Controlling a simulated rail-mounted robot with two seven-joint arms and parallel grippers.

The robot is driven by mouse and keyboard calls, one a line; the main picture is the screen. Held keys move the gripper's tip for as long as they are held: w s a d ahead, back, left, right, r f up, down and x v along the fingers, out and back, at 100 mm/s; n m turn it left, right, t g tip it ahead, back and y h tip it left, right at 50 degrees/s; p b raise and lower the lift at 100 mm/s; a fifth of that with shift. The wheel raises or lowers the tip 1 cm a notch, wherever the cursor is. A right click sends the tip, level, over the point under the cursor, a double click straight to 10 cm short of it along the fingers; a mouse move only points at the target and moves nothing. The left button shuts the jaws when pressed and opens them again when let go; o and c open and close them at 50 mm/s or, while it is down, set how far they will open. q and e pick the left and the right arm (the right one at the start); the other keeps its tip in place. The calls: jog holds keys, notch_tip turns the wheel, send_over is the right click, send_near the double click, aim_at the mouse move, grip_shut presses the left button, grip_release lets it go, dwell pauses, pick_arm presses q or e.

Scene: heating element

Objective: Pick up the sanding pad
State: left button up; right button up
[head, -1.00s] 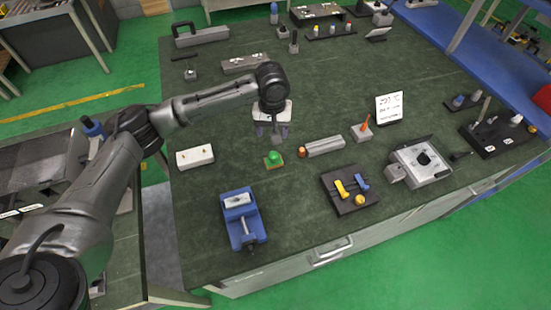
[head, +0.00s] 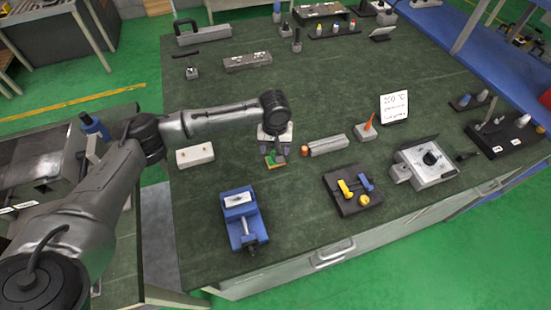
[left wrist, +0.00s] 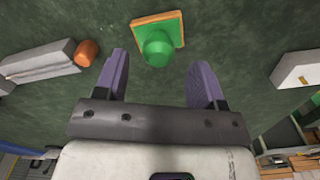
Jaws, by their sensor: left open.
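The sanding pad (head: 276,163) has a green knob on a square green and orange base. It lies on the dark green bench top. In the left wrist view the pad (left wrist: 158,38) sits just beyond the fingertips, roughly centred between them. My left gripper (head: 274,152) points down above the pad and partly hides it. Its two purple fingers are apart, with nothing between them, and they also show in the left wrist view (left wrist: 160,68). My right gripper is in neither view.
A grey bar with an orange end (head: 326,146) lies close right of the pad. A white block (head: 195,155) lies to the left. A blue vise (head: 240,215) and a dark tray with yellow and blue parts (head: 350,190) stand in front. Bench behind the gripper is mostly clear.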

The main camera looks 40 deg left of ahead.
aim_at(275, 152)
pick_arm(q)
notch_tip(275, 152, down, 4)
jog(key=shift+r+b, duration=0.1)
jog(key=shift+b, duration=0.4)
jog(key=c, duration=1)
